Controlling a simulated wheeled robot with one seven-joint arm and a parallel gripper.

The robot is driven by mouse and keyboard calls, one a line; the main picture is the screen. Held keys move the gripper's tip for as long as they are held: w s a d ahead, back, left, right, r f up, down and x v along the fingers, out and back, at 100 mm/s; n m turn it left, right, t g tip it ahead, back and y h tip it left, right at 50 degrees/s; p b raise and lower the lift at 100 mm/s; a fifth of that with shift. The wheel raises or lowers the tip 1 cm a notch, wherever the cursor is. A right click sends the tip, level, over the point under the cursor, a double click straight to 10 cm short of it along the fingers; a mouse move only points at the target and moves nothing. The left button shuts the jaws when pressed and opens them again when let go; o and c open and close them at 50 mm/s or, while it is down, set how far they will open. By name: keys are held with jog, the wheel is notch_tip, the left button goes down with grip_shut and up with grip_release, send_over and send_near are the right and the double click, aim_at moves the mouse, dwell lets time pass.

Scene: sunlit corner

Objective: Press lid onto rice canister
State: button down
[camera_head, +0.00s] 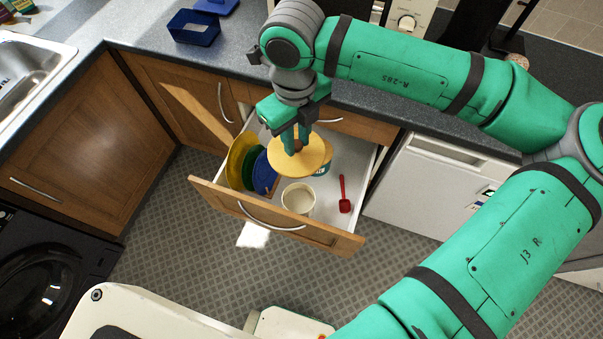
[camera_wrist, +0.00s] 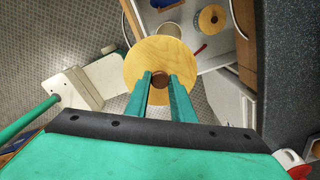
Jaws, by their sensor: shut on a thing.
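A round pale wooden lid (camera_head: 307,160) with a brown knob is held by my gripper (camera_head: 296,143) above the open drawer (camera_head: 336,231). In the wrist view the fingers of my gripper (camera_wrist: 160,76) are shut on the knob, and the lid (camera_wrist: 150,54) spreads out around them. An open cream canister (camera_head: 298,198) stands in the front of the drawer, below the lid and apart from it. Its rim also shows in the wrist view (camera_wrist: 170,29), partly covered by the lid. I cannot read any label on it.
A second canister, blue-banded with a wooden lid (camera_wrist: 212,18), stands beside the open one. A red scoop (camera_head: 345,196) lies to the right. Yellow (camera_head: 236,161), green and blue plates stand at the drawer's left. A blue bin (camera_head: 193,28) sits on the counter (camera_head: 120,28).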

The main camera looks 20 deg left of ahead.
jog(key=shift+m, duration=0.5)
jog(key=w+f, duration=0.1)
jog(key=f, duration=0.1)
jog(key=w+f, duration=0.1)
jog(key=f, duration=0.1)
jog(key=w+f, duration=0.2)
jog(key=shift+w+a+f, duration=0.1)
jog(key=shift+a+f, duration=0.05)
jog(key=shift+a, duration=0.05)
notch_tip(320, 180, down, 35)
jog(key=w+a+m, duration=0.1)
jog(key=m, duration=0.1)
jog(key=shift+w+a+f, duration=0.15)
jog(key=shift+a+f, duration=0.05)
jog(key=shift+f, duration=0.6)
dwell(1.8)
jog(key=c, duration=0.9)
grip_release()
jog(key=shift+c, duration=0.2)
jog(key=shift+r, duration=0.15)
